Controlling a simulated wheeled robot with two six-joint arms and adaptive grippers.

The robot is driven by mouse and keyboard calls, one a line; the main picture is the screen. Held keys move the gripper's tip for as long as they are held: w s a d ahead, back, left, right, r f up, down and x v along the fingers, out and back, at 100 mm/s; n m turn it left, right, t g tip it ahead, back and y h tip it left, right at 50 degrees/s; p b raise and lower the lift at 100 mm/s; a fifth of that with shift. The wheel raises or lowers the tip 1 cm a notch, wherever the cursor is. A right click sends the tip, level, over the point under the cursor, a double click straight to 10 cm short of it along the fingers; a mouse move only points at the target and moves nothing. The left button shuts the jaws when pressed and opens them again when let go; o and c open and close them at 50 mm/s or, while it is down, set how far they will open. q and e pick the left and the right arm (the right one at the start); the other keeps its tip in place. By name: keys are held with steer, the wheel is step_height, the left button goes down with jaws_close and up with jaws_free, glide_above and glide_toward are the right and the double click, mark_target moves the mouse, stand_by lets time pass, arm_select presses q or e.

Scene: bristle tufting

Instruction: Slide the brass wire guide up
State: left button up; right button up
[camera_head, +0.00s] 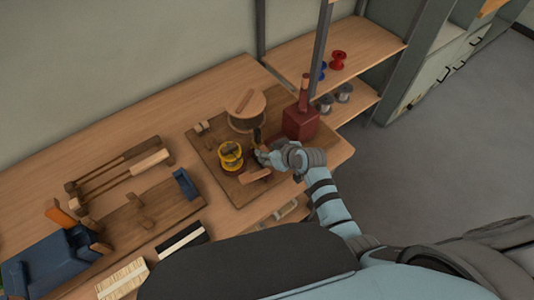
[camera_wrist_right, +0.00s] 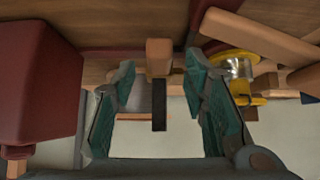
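My right gripper (camera_head: 264,157) is above the dark wooden board (camera_head: 203,147) on the bench, close to the dark red block. In the right wrist view its two teal-padded fingers (camera_wrist_right: 162,100) are open and apart. A small wooden block (camera_wrist_right: 159,55) with a dark strip (camera_wrist_right: 159,104) below it shows between the fingers, not visibly gripped. A yellow, brass-like piece (camera_head: 231,155) stands to the left of the gripper; in the wrist view it sits around a silvery cylinder (camera_wrist_right: 238,67) at the right. I cannot tell for sure which part is the wire guide. My left gripper is not in view.
A red block with a post (camera_head: 300,120) stands right of the gripper, large in the wrist view (camera_wrist_right: 38,85). A round wooden drum (camera_head: 247,108) stands behind. Wooden tools (camera_head: 120,168) and a blue vise (camera_head: 50,262) lie left. Shelves with spools (camera_head: 338,60) are at the back right.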

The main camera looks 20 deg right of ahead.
steer(key=shift+x, duration=1)
jaws_close()
